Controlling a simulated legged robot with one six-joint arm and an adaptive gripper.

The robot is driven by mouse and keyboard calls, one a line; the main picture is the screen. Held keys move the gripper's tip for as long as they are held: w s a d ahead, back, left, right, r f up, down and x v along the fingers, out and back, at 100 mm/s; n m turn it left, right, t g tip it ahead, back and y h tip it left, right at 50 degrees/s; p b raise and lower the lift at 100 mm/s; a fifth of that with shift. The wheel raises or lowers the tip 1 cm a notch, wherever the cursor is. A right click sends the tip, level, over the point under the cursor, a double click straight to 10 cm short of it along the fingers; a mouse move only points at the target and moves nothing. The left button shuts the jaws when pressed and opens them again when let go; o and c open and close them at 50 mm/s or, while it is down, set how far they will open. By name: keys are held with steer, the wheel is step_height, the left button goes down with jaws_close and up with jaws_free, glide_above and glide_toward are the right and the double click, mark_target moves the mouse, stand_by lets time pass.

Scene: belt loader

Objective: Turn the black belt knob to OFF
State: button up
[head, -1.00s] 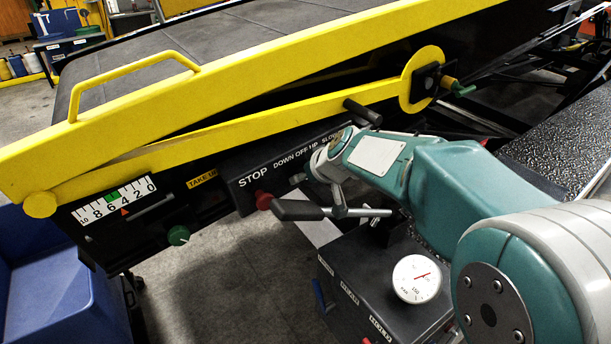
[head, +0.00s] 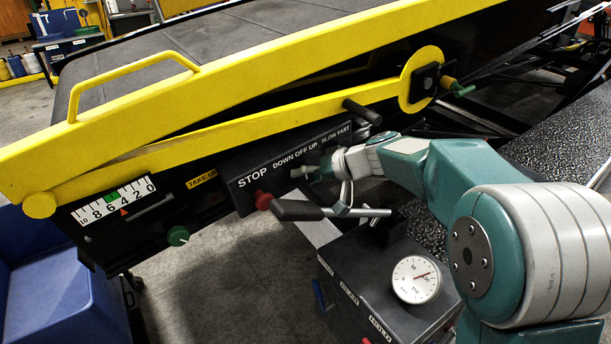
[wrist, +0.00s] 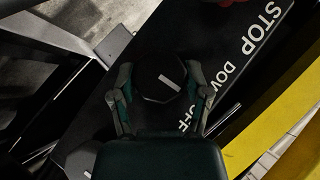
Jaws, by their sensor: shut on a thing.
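The black belt knob (wrist: 150,72) is a round dark knob with a short white pointer line, seen in the wrist view. Its line slants to the lower right, toward the gap between the DOWN and OFF labels; I cannot tell exactly which label it marks. My gripper (wrist: 163,88) has a finger on each side of the knob and is shut on it. In the head view my gripper (head: 308,173) reaches the control panel (head: 236,163) just below the DOWN OFF UP labels, and the knob there is mostly hidden by it.
A red STOP button (head: 263,200) sits left of my gripper. A black lever handle (head: 298,210) crosses just below. A dark box with a white round gauge (head: 416,279) stands below the arm. The yellow rail (head: 250,75) runs above the panel.

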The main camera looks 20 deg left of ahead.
steer(key=shift+f, duration=0.2)
stand_by(0.4)
steer(key=o, duration=1.1)
steer(key=shift+w, duration=0.1)
steer(key=shift+r, duration=0.1)
steer(key=shift+d+r, duration=0.2)
steer(key=shift+d, duration=0.1)
steer(key=v, duration=1.1)
steer(key=shift+w+d+f, duration=0.1)
steer(key=shift+d+f, duration=0.05)
steer(key=shift+d, duration=0.05)
